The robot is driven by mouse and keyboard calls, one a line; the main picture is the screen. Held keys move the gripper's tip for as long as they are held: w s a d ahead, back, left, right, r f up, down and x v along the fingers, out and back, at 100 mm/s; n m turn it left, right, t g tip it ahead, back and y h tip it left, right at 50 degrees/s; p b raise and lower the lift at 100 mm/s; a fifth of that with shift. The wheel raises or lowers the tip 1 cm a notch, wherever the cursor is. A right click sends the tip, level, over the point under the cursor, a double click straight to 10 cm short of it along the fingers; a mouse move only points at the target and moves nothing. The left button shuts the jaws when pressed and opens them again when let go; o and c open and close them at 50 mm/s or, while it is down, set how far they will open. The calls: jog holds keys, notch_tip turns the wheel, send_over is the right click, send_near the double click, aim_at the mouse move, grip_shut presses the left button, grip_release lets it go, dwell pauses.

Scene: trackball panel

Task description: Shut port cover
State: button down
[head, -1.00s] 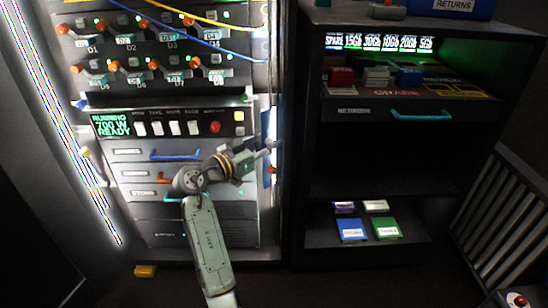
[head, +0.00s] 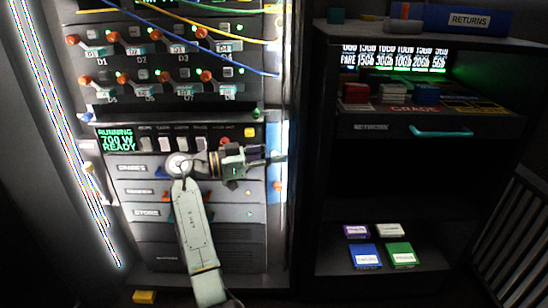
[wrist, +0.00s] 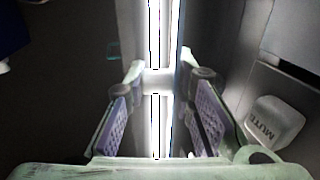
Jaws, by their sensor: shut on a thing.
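My gripper (head: 277,156) is at the right edge of the control rack (head: 235,258), pointing right at a bright vertical strip. In the wrist view its two purple-padded fingers (wrist: 161,76) stand apart, with a pale crosspiece (wrist: 158,79) between their tips. They are shut on this piece, in front of the bright strip (wrist: 158,125). I cannot tell whether the piece belongs to the port cover. No port cover can be clearly made out in either view; my gripper and the glare hide part of that edge.
A white MUTE button (wrist: 275,122) sits close to the right finger in the wrist view. Switches, cables and drawers cover the rack front. A dark shelf unit (head: 325,170) with cartridges stands to the right. A yellow block (head: 145,297) lies on the floor.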

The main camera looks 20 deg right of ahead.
jog(key=shift+s+d+f, duration=0.15)
jog(key=shift+s+d, duration=0.1)
jog(key=c, duration=1.6)
grip_release()
jog(key=shift+o, duration=0.7)
jog(key=shift+a, duration=0.1)
jog(key=shift+w, duration=0.1)
jog(key=shift+t, duration=0.4)
